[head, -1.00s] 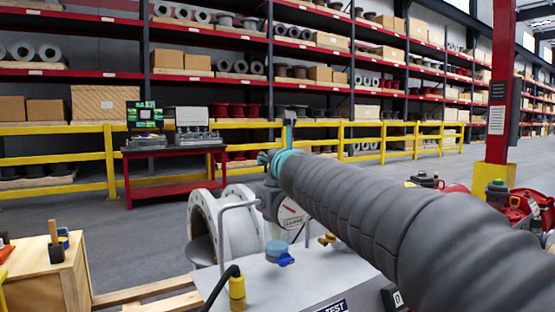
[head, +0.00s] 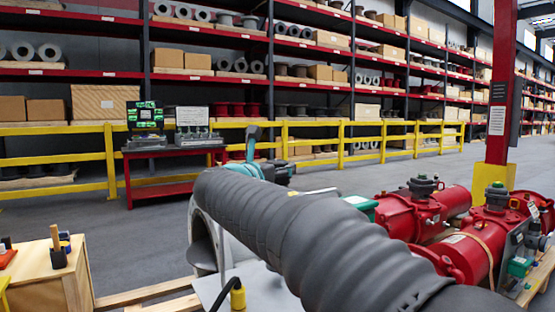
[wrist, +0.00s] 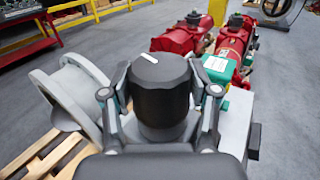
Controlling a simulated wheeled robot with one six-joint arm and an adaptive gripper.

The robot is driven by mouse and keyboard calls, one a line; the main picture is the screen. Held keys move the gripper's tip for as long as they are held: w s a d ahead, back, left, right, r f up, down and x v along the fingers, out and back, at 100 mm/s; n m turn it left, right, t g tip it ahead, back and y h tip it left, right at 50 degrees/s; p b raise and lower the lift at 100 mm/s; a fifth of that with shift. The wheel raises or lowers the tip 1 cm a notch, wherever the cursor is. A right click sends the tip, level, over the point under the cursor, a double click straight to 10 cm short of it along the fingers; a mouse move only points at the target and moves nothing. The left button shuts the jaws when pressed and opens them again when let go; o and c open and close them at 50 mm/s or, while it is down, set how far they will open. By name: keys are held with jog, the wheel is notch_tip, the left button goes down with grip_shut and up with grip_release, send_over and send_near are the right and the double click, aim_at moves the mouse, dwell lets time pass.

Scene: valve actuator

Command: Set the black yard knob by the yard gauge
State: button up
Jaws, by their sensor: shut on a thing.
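In the wrist view, the black knob (wrist: 160,95) stands between the two fingers of my gripper (wrist: 161,92), which is shut on its sides. A short white pointer line (wrist: 149,58) on its top slants slightly to upper left. In the head view, my grey-sleeved arm covers the knob and most of my gripper. Which knob this is cannot be read from any label. No gauge face shows now in either view.
A grey flanged pipe body (wrist: 72,100) stands left of the knob on a wooden pallet (wrist: 40,150). Red actuators (head: 415,215) lie to the right. A wooden crate (head: 40,285) with tools stands at the lower left. Yellow railing (head: 75,158) and a red bench (head: 170,155) are behind.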

jog(key=m+g+h+p, duration=0.2)
jog(key=h, duration=0.1)
jog(key=shift+w+a+r+m, duration=0.1)
jog(key=shift+a+r+m, duration=0.05)
jog(key=shift+m, duration=0.15)
jog(key=shift+m+g+h, duration=1.5)
jog(key=shift+g+h, duration=0.2)
jog(key=shift+h, duration=0.2)
jog(key=o, duration=1.2)
jog(key=v, duration=1.2)
jog(key=shift+w, duration=0.1)
